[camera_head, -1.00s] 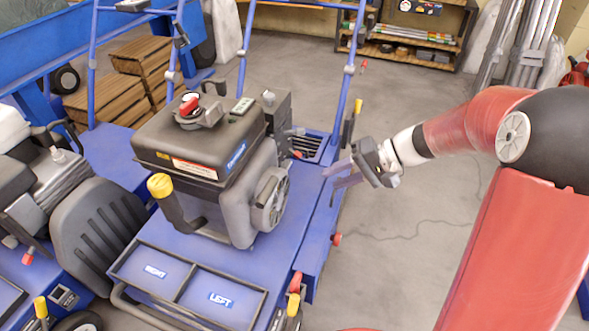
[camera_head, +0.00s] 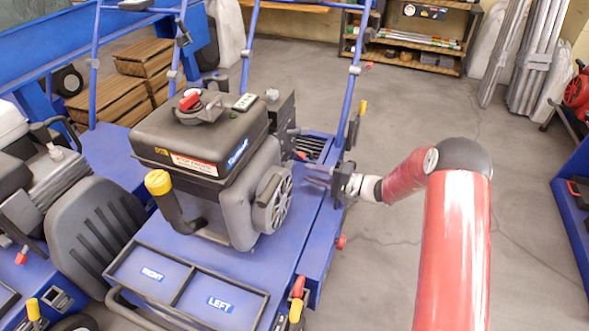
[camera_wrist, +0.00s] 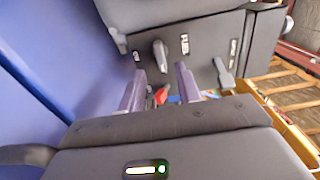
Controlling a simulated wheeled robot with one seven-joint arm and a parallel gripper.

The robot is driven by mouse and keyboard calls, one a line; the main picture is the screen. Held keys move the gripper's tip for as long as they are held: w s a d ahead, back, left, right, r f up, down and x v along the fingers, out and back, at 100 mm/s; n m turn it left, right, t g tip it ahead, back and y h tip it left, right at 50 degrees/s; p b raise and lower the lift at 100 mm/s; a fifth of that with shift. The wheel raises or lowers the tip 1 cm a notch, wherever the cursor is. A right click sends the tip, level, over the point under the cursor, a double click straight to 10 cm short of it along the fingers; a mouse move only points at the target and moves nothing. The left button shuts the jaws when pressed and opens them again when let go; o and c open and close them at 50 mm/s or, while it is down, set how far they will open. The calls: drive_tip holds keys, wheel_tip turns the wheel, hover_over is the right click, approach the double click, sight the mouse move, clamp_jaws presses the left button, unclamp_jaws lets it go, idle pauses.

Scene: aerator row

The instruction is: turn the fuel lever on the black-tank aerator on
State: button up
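The black-tank aerator (camera_head: 205,150) stands mid-picture in the head view, with a black tank, a red cap and a wheel-like grey starter cover. My gripper (camera_head: 315,176) is just right of its engine. In the wrist view, my gripper (camera_wrist: 160,88) has its two fingers apart with nothing held between them. A red-tipped part (camera_wrist: 161,95) shows between the fingers.
The blue deck (camera_head: 185,238) carries a tray marked RIGHT and LEFT (camera_head: 262,293). Blue upright posts (camera_head: 347,98) rise behind and right of the engine. Another aerator (camera_head: 95,215) stands at the left. The floor to the right is clear.

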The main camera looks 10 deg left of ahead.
sight(288, 167)
drive_tip(key=a, duration=0.4)
drive_tip(key=w+a, duration=0.1)
drive_tip(key=a, duration=0.1)
drive_tip(key=shift+a, duration=0.1)
drive_tip(key=shift+c, duration=0.2)
drive_tip(key=c, duration=0.7)
